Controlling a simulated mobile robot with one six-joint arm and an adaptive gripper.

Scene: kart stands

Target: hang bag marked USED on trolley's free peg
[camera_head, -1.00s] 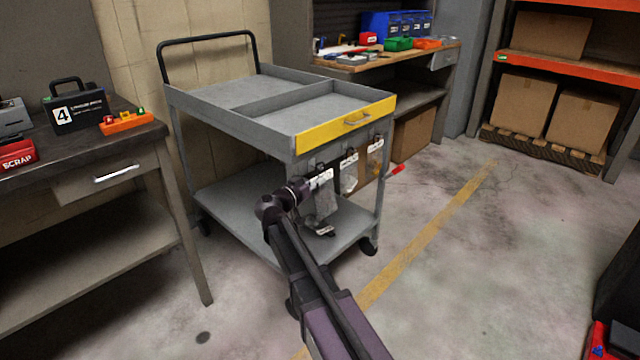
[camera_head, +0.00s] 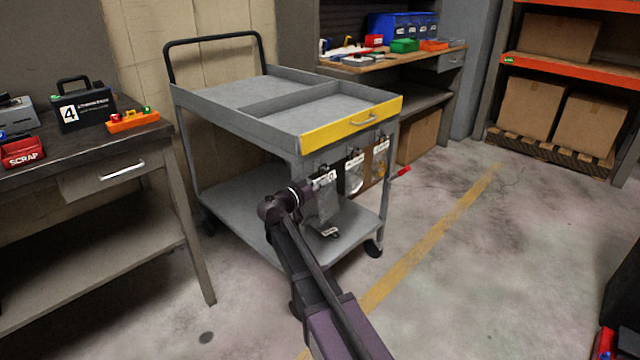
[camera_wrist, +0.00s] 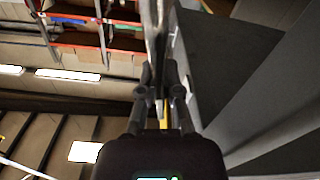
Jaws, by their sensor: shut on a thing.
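The grey trolley (camera_head: 300,128) with a yellow drawer front stands ahead in the head view. My gripper (camera_head: 311,188) is at its near end, below the drawer. It is shut on a clear grey bag (camera_head: 326,203) with a white label, the leftmost in the row; I cannot read the label. Two more labelled bags, a middle one (camera_head: 355,180) and a right one (camera_head: 380,160), hang beside it. The pegs are too small to make out. In the wrist view my gripper (camera_wrist: 163,80) pinches a thin upright thing seen edge-on.
A small dark thing with a white mark (camera_head: 328,232) is on or before the trolley's lower shelf (camera_head: 350,218). A red tip (camera_head: 401,172) sticks out at right. A workbench (camera_head: 120,160) stands close on the left.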

